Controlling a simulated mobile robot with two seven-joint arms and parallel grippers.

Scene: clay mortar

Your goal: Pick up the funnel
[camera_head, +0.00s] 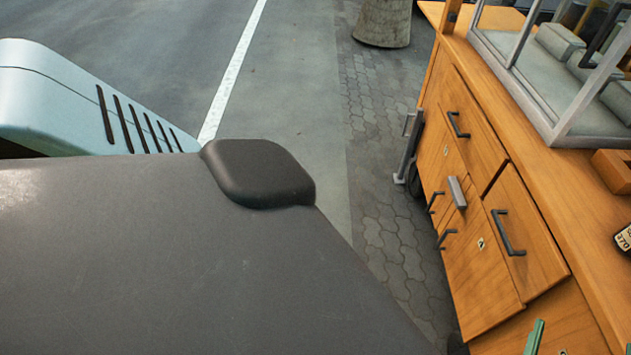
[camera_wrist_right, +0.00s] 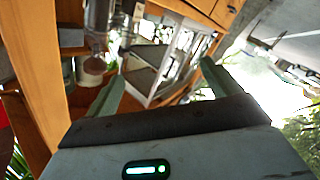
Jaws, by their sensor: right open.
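I cannot make out a funnel for certain in either view. In the right wrist view, my right gripper (camera_wrist_right: 160,87) is open, with its two green fingers spread wide and nothing between them. Beyond the fingers are the wooden workbench and a metal-framed case. A grey cylindrical thing (camera_wrist_right: 98,18) with a rounded, pinkish-grey form (camera_wrist_right: 91,66) below it stands left of the fingers; I cannot tell what they are. My left gripper is not in view.
The wooden workbench (camera_head: 590,230) with drawers fills the right side. The metal-framed case (camera_head: 550,100) with grey padded blocks stands on it. A small wooden box (camera_head: 614,170) and a dark labelled item (camera_head: 624,238) lie near the right edge.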

